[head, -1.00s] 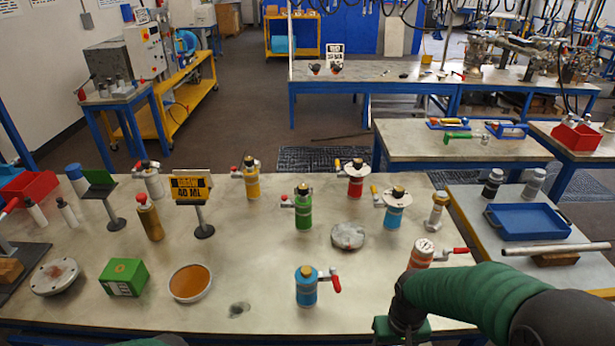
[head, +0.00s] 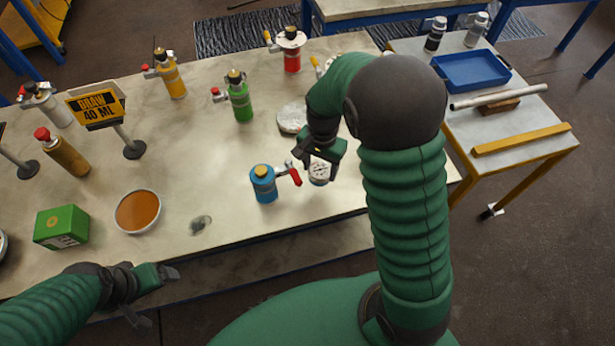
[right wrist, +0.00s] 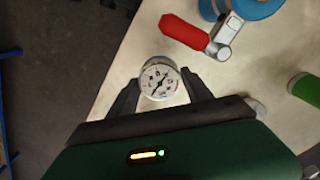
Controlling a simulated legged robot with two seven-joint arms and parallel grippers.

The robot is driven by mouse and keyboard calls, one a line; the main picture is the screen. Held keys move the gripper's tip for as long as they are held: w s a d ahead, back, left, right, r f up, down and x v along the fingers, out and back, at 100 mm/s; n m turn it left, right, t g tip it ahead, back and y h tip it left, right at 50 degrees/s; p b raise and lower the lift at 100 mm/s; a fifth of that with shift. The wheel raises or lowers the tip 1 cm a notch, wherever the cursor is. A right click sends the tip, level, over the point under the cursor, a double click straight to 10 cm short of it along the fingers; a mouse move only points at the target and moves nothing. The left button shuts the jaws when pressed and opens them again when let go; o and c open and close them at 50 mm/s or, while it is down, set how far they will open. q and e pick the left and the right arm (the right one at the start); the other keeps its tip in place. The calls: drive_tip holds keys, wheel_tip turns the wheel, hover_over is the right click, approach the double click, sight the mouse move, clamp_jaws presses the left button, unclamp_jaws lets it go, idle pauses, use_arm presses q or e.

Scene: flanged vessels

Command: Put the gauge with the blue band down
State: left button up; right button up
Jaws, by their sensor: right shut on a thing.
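My right gripper (head: 317,164) is shut on a gauge (head: 319,174) with a round white dial and dark markings. In the right wrist view the gauge (right wrist: 160,79) sits between the two dark fingers, dial facing the camera. My left gripper (head: 156,295) is open and empty at the bench's front edge.
A blue vessel (head: 263,184) with a red handle (head: 295,177) stands just left of the gauge. A grey disc (head: 292,118) and a green vessel (head: 239,98) are behind. An orange dish (head: 138,211) and green box (head: 62,227) stand left. My right arm hides the bench's right part.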

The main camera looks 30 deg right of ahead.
drive_tip(key=f, duration=0.3)
drive_tip(key=shift+s+a, duration=0.1)
drive_tip(key=shift+s, duration=0.1)
drive_tip(key=f, duration=0.4)
drive_tip(key=shift+w+b, duration=0.3)
drive_tip(key=shift+w, duration=0.1)
drive_tip(key=shift+s+d+r, duration=0.15)
drive_tip(key=shift+d, duration=0.05)
drive_tip(key=shift+s, duration=0.1)
drive_tip(key=shift+a+f, duration=0.1)
drive_tip(key=shift+f, duration=0.25)
drive_tip(key=o, duration=1.6)
use_arm(q)
drive_tip(key=shift+f, duration=0.55)
drive_tip(key=shift+s, duration=0.1)
